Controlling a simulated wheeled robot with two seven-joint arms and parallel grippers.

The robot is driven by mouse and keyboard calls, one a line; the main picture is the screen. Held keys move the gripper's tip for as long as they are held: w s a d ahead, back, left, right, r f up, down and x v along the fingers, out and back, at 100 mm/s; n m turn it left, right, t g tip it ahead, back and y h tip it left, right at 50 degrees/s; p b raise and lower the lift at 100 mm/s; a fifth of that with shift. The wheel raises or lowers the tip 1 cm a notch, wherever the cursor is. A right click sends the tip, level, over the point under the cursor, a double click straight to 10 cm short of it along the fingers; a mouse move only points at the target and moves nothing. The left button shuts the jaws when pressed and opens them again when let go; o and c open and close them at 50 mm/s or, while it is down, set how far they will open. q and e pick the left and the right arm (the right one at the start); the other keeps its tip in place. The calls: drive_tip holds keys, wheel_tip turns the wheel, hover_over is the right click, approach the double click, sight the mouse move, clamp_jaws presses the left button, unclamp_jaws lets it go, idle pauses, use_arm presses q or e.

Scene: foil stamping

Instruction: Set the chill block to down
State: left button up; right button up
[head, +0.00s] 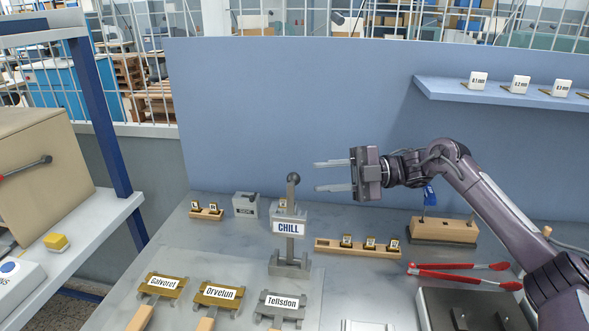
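The chill block (289,226) is a grey stand with a white CHILL label on the table. A post runs from its foot (289,266) up to the label, and a dark ball knob (293,178) stands upright above it. My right gripper (317,177) is right of the knob at about its height in the head view. Its two fingers point left, apart and empty, and do not appear to touch the knob. My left gripper is not in view.
Labelled holders Galveret (161,285), Orvelun (219,295) and Tellsdon (282,303) lie in front. A wooden rack (330,245) and red-handled tongs (460,272) lie to the right. A small grey box (246,205) stands left. A blue panel (260,110) rises behind.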

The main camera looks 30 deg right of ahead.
sight(293, 180)
drive_tip(key=p+x, duration=0.1)
drive_tip(key=x, duration=0.2)
drive_tip(key=p+x, duration=0.1)
drive_tip(key=x, duration=0.2)
drive_tip(key=shift+s+a+r, duration=0.2)
drive_tip(key=shift+a, duration=0.1)
drive_tip(key=shift+w+a+f, duration=0.1)
drive_tip(key=shift+w+a, duration=0.05)
drive_tip(key=shift+a, duration=0.2)
drive_tip(key=shift+c, duration=0.3)
clamp_jaws()
